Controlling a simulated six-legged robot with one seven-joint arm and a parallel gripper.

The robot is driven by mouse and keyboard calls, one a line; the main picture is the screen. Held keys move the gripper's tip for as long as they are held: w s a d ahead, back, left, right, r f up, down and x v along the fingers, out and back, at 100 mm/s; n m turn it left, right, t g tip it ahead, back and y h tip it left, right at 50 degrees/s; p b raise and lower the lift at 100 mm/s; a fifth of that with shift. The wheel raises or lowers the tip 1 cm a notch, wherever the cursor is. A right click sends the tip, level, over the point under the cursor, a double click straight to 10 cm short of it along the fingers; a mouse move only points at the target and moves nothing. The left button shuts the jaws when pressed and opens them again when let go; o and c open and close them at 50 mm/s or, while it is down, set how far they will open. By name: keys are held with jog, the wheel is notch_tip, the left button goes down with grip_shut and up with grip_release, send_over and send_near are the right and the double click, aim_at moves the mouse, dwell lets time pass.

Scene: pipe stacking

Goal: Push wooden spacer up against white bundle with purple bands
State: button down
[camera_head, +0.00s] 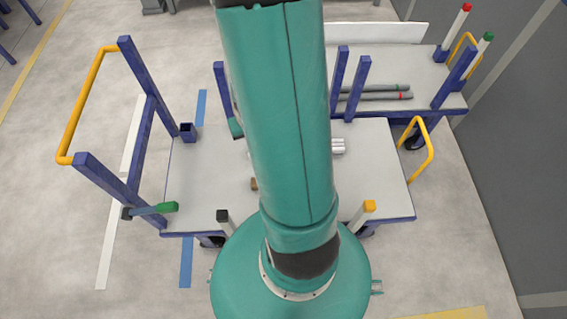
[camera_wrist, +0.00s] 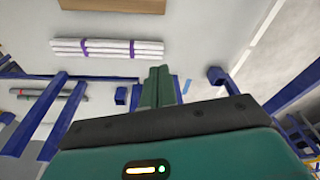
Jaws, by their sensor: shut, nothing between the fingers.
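The white bundle (camera_wrist: 108,48) with two purple bands lies flat on the grey table in the wrist view. In the head view, its right end (camera_head: 338,146) shows beside my arm, which hides most of it. The wooden spacer (camera_wrist: 112,5) lies roughly parallel to the bundle at the top of the wrist view, cut by the frame edge. Bare table separates the two. In the head view, only the spacer's left end (camera_head: 254,184) shows. My gripper (camera_wrist: 160,72) has its green fingers closed together and empty. Its tips appear below and right of the bundle in the wrist view.
The table (camera_head: 205,200) has blue edges and posts around it. Grey pipes (camera_head: 375,92) with green and red marks lie on a rack behind. A blue post (camera_head: 188,132) stands at the table's left. Bare table lies left of my arm. Yellow rails (camera_head: 85,100) flank the area.

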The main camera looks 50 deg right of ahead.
jog(key=s+f+m, duration=0.1)
jog(key=s+f, duration=0.3)
jog(key=f, duration=0.6)
jog(key=s+d+f+m+g, duration=0.1)
jog(key=s+f, duration=0.4)
jog(key=f, duration=0.5)
jog(key=s+d+f+m+y, duration=0.1)
jog(key=s+f, duration=0.4)
jog(key=f, duration=0.5)
jog(key=shift+s+m+g, duration=0.25)
jog(key=shift+m+g, duration=0.05)
jog(key=shift+g, duration=0.1)
jog(key=shift+w+d+r, duration=0.1)
jog(key=shift+w+d, duration=0.85)
jog(key=shift+d, duration=0.15)
jog(key=shift+w+d, duration=0.4)
jog(key=shift+d, duration=0.05)
jog(key=w+d, duration=0.3)
jog(key=d, duration=0.1)
jog(key=w+d, duration=0.4)
jog(key=shift+s+a, duration=0.1)
jog(key=shift+a, duration=0.05)
